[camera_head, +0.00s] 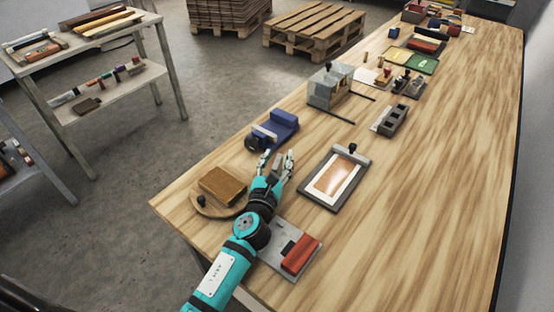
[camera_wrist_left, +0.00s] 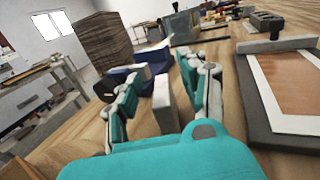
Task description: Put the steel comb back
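My left gripper (camera_head: 276,160) is over the near left part of the wooden bench, between a round wooden board and a framed panel. Its fingers stand apart; the wrist view shows them too (camera_wrist_left: 162,95). A pale grey upright slab (camera_wrist_left: 165,103) shows between the fingers, with a gap to the left finger. I cannot tell whether it is the steel comb. No other thing is clearly a steel comb in these views. My right gripper is not in view.
Left of the gripper is a round board (camera_head: 224,209) with a brown block (camera_head: 222,185). A blue holder (camera_head: 277,127) stands just beyond it. The framed panel (camera_head: 334,179) lies to the right. A grey plate with a red block (camera_head: 301,254) lies under my arm. The bench's right side is clear.

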